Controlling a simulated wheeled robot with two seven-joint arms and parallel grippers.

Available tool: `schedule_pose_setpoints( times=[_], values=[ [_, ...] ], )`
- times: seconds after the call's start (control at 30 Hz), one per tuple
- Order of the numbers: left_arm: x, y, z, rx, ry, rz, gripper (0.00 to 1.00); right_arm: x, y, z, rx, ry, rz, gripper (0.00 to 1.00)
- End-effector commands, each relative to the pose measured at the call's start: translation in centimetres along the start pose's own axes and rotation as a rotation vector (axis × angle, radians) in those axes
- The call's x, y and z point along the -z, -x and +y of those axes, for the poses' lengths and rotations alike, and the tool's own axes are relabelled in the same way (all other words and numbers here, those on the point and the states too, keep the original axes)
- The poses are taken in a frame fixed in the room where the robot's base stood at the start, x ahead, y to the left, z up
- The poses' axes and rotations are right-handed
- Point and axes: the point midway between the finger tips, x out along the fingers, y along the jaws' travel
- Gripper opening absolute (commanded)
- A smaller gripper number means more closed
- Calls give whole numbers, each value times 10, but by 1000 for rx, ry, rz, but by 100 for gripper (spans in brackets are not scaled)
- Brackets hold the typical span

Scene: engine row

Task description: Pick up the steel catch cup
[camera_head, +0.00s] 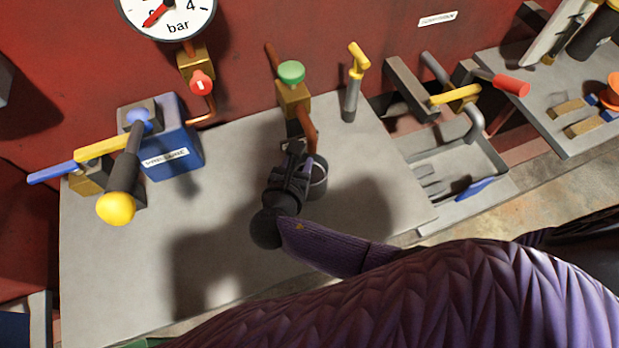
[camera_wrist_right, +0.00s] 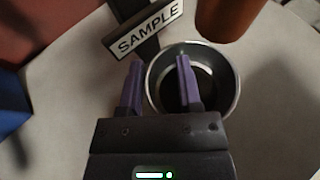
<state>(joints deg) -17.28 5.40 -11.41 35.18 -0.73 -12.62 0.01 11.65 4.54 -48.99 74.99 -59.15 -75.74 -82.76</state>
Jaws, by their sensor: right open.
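The steel catch cup (camera_head: 319,187) stands on the grey bench top, below the sample tap's copper spout. In the right wrist view the cup (camera_wrist_right: 215,78) shows a bright round rim and a dark inside. My right gripper (camera_head: 299,160) is open at the cup's left side, and part of it hides the cup. In the right wrist view my right gripper (camera_wrist_right: 160,61) has one purple finger left of the rim and the other in front of the cup's opening. I cannot tell whether that finger is inside the cup or above it. My left gripper is not in view.
The sample tap with a green knob (camera_head: 291,72) and its copper spout (camera_wrist_right: 222,18) stand close behind the cup. A SAMPLE label (camera_wrist_right: 145,30) is near the fingertips. A blue box (camera_head: 168,153) and yellow-ended lever (camera_head: 116,207) stand left. A tool tray (camera_head: 485,197) lies right.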

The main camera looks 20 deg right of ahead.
Motion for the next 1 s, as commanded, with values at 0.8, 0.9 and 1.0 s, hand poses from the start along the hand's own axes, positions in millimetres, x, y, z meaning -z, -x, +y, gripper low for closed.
schedule_pose_setpoints(
  times=[0.8, 0.9, 1.0],
  values=[
    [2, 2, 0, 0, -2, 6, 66, -1, 1, 0, 0, 0, -1, 0],
    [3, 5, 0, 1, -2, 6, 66, -5, 0, -1, 0, 0, -1, 0],
    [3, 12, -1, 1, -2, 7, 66, -12, -1, -3, 0, 0, -2, 0]
  ],
)
